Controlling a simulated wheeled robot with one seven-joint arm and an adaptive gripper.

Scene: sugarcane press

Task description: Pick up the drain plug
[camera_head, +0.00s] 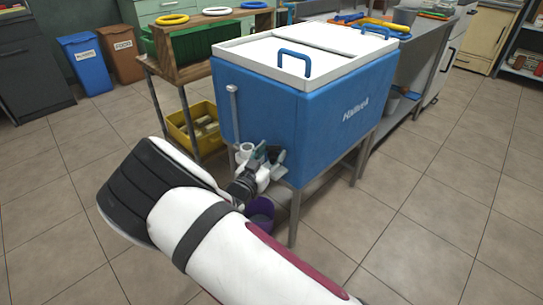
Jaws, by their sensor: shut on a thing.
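The blue cooler (290,115) stands on a metal frame, with a white lid and blue handles. My gripper (267,154) is at the lower left part of its front, seen from behind my arm. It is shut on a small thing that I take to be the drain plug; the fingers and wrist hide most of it. A small white round fitting (244,150) shows just left of the fingers. I cannot tell whether the plug is seated in the cooler or free of it.
A purple bucket (261,210) stands below my gripper, partly hidden by my arm. A yellow crate (188,137) sits under the wooden stand (180,68) at left. A grey vertical rod (233,108) stands against the cooler. Tiled floor is free at right and left.

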